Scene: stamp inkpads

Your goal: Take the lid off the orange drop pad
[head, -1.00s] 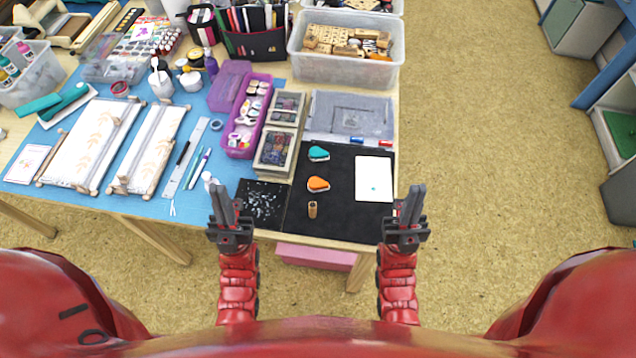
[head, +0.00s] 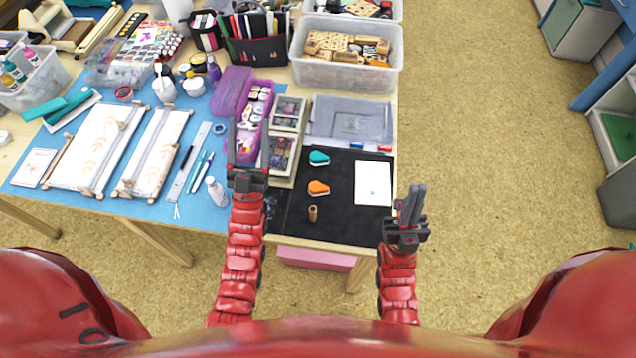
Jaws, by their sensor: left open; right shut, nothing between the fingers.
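The orange drop pad (head: 318,188) lies on the black mat (head: 335,220), below a teal drop pad (head: 319,158). Whether its lid is seated cannot be made out at this size. My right gripper (head: 411,200) is shut and empty, right of the mat, past the table's right edge. Neither gripper touches the pad.
A white card (head: 373,183) lies right of the pad. A small wooden stamp (head: 313,213) stands just below it. Stamp boxes (head: 287,115) and an open purple case (head: 262,92) stand at the upper left. A grey lidded box (head: 350,118) lies behind the mat.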

